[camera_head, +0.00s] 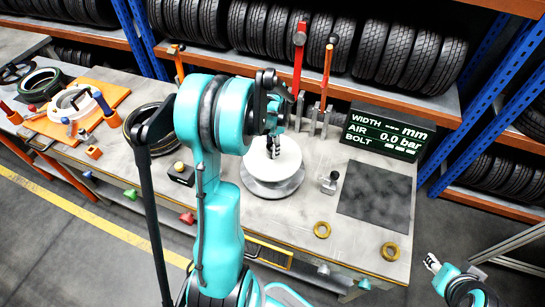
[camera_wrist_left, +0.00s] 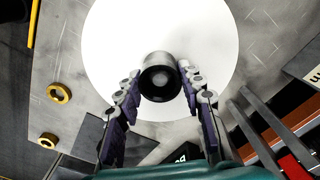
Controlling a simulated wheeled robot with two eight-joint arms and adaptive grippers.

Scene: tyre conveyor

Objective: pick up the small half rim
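A round white rim piece (camera_head: 285,163) lies flat on a grey round base on the workbench; it fills the middle of the left wrist view (camera_wrist_left: 110,45). Its size relative to the other rims is hard to judge. My left gripper (camera_head: 273,150) points down over its centre. In the left wrist view the gripper (camera_wrist_left: 159,75) has its fingers apart, one each side of a dark-ended short cylinder (camera_wrist_left: 160,78) at the disc's middle. Contact with it is not clear. My right gripper (camera_head: 432,263) is low at the right, off the bench; its finger gap is too small to judge.
White ring-shaped parts (camera_head: 70,103) lie on an orange board (camera_head: 107,87) at the left. A black screen (camera_head: 384,131), upright tools and a dark mat (camera_head: 376,195) are at the right. Two brass rings (camera_head: 322,229) lie near the front edge. Tyre racks stand behind.

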